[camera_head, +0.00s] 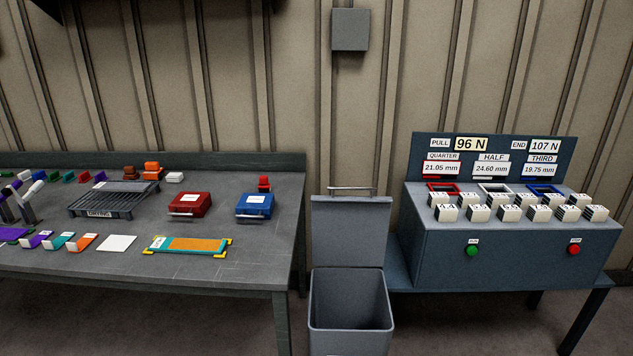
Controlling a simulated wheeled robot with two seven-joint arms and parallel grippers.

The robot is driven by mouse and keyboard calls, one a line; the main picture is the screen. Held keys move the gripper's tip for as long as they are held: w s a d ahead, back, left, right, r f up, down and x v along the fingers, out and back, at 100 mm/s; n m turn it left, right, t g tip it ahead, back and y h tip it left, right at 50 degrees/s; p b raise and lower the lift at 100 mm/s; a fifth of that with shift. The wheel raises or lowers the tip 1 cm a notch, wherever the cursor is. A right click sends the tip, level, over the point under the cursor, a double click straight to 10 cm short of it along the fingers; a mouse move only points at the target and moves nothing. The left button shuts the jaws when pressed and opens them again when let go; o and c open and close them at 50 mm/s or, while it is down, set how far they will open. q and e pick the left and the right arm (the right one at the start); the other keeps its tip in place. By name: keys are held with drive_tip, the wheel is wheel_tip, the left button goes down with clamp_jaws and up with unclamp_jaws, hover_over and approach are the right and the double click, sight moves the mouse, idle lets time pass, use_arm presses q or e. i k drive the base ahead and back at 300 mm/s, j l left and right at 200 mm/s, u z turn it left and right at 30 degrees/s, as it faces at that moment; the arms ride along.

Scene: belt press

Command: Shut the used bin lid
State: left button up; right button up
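A grey bin (350,341) stands on the floor between the two tables, with its top open and its dark inside showing. I can read no label on it. Its grey lid (347,232) is open, standing nearly upright at the bin's back edge. A light metal bar handle (352,189) runs along the lid's upper edge. Neither of my grippers shows in this view, and nothing touches the lid or the bin.
The left table (275,222) holds a red case (190,205), a blue case (255,206), a drying rack (112,199) and several small coloured pieces. Right of the bin stands a blue-grey press console (515,255) with several weights. Space above the bin's mouth is clear.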

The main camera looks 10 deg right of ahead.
sight(347, 231)
drive_tip(key=z, duration=1.2)
drive_tip(key=i+j+z, duration=0.1)
drive_tip(key=i, duration=0.25)
drive_tip(key=i+j+z, duration=0.1)
drive_tip(key=i, duration=0.25)
drive_tip(key=i+j+z, duration=0.15)
drive_tip(key=i, duration=0.2)
drive_tip(key=i+j, duration=0.05)
